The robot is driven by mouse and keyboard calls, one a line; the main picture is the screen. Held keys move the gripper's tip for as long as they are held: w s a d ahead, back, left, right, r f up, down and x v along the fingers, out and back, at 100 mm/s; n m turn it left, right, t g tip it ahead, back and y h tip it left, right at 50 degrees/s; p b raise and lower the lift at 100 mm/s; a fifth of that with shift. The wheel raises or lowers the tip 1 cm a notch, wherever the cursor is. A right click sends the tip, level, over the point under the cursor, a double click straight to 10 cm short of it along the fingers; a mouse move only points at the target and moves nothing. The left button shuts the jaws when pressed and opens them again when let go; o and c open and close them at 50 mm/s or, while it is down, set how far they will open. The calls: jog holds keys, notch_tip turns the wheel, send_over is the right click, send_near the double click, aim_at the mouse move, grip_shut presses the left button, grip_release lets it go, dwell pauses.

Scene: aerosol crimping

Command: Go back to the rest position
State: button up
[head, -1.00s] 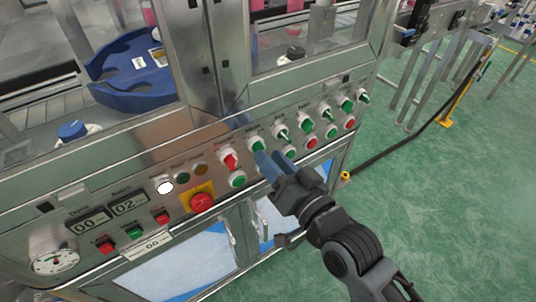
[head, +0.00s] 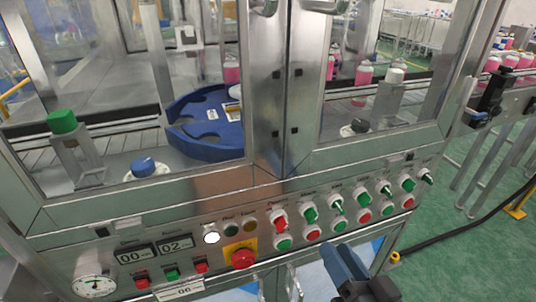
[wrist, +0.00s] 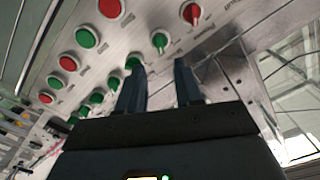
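My gripper (head: 346,262) is at the lower right of the head view, just in front of and below the control panel (head: 130,228). In the wrist view its two blue-grey fingers (wrist: 159,84) stand apart with nothing between them, so it is open and empty. The panel carries red and green buttons and several selector switches. A green switch (wrist: 160,41) and a red switch (wrist: 191,14) show beyond the fingertips in the wrist view. No contact between fingers and panel is visible. Most of my arm is outside the head view.
A red emergency stop (head: 243,258) on yellow, a gauge (head: 95,285) and digital displays (head: 174,243) are on the panel's left. Behind glass are a blue star wheel (head: 205,130) and pink bottles (head: 364,74). Green floor (head: 440,210) is open at right, crossed by a black cable.

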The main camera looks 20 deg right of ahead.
jog(key=shift+s, duration=0.1)
jog(key=s+r+n+g, duration=0.2)
jog(key=s+n, duration=0.4)
jog(key=s, duration=1.9)
jog(key=shift+g+p, duration=0.3)
jog(key=shift+g, duration=0.3)
